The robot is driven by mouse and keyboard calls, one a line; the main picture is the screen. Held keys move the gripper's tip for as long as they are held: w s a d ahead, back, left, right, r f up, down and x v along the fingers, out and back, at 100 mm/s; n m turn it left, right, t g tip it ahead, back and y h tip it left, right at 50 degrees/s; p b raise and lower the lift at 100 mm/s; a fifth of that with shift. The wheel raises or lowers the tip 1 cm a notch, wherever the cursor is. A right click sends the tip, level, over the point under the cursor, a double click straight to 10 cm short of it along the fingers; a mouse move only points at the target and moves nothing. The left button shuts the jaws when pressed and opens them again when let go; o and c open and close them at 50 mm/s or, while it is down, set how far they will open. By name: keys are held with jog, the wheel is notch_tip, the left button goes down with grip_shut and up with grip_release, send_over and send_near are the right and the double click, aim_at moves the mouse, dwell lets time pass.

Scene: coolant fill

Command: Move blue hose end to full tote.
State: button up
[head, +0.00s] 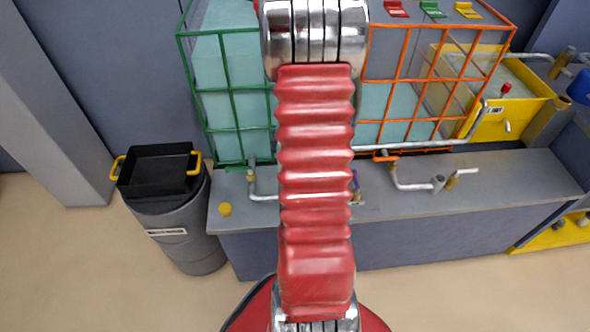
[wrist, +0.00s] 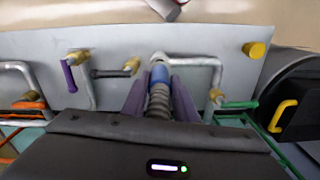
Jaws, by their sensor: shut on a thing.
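My gripper (wrist: 158,88) is shut on the blue hose end (wrist: 159,75), with its two purple-grey fingers on either side. The dark ribbed hose (wrist: 157,104) runs from it toward the wrist. The blue end lies at the open end of a grey pipe (wrist: 195,59) that leads to the green-framed tote's outlet; I cannot tell if they touch. In the head view the green-framed tote (head: 222,75) shows pale liquid almost to the top, and the orange-framed tote (head: 395,102) shows liquid only in its lower part. My arm hides the gripper and hose there.
A grey bench (head: 450,187) runs below the totes. A yellow knob (head: 225,209) stands on its left part. A purple-handled valve (wrist: 69,76) sits near the orange tote's pipe (wrist: 88,88). A grey bin (head: 185,235) with a black tray (head: 158,165) stands at left. A yellow tank (head: 490,125) is at right.

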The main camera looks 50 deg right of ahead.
jog(key=shift+f, duration=1.45)
jog(key=o, duration=0.9)
notch_tip(320, 180, up, 14)
jog(key=shift+f, duration=0.1)
dwell(0.5)
dwell(0.5)
